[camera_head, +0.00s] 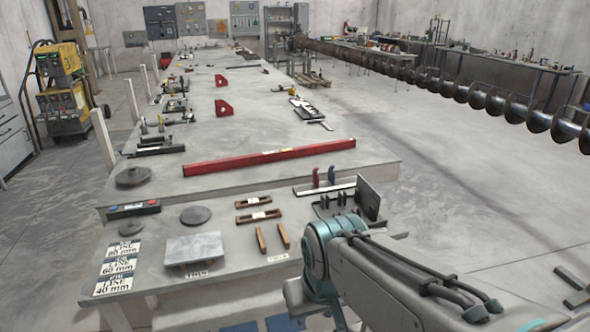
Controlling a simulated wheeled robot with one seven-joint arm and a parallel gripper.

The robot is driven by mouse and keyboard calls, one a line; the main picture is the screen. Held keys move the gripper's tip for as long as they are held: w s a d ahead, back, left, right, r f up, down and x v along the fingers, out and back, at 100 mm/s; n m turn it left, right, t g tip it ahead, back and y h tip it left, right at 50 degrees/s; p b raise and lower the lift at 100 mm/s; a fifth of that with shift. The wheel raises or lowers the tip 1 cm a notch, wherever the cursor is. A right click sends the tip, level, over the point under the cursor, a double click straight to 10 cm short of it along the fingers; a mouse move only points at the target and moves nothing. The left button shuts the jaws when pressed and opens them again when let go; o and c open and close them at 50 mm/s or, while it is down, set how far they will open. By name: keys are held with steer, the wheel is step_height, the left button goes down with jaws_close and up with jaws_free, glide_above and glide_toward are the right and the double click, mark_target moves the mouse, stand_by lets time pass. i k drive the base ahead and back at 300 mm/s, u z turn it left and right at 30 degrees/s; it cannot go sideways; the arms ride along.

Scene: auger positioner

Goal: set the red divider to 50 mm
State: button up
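A small upright dark red piece (316,178), which looks like the red divider, stands towards the right of the near bench. A similar blue piece (331,175) stands close to its right. Both are beside a pale flat bar, perhaps a rule (335,189). The red piece is too small here to show its opening or any scale reading. My arm enters from the lower right, with its teal joint in front of the bench's near right part. My gripper is not visible, so its state and any contact do not show.
Line cards (117,266) marked 80, 60 and 40 mm lie on the near bench (232,230). A grey plate (194,249), wooden blocks (259,216) and a dark upright plate (368,198) are nearby. A long red beam (270,157) lies behind. Open floor is at right.

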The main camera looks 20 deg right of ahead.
mark_target(315, 176)
steer(key=z, duration=0.45)
steer(key=k, duration=0.55)
steer(key=z, duration=1.15)
steer(key=i, duration=1.15)
steer(key=u, duration=0.9)
steer(key=i, duration=0.7)
steer(key=u, duration=0.7)
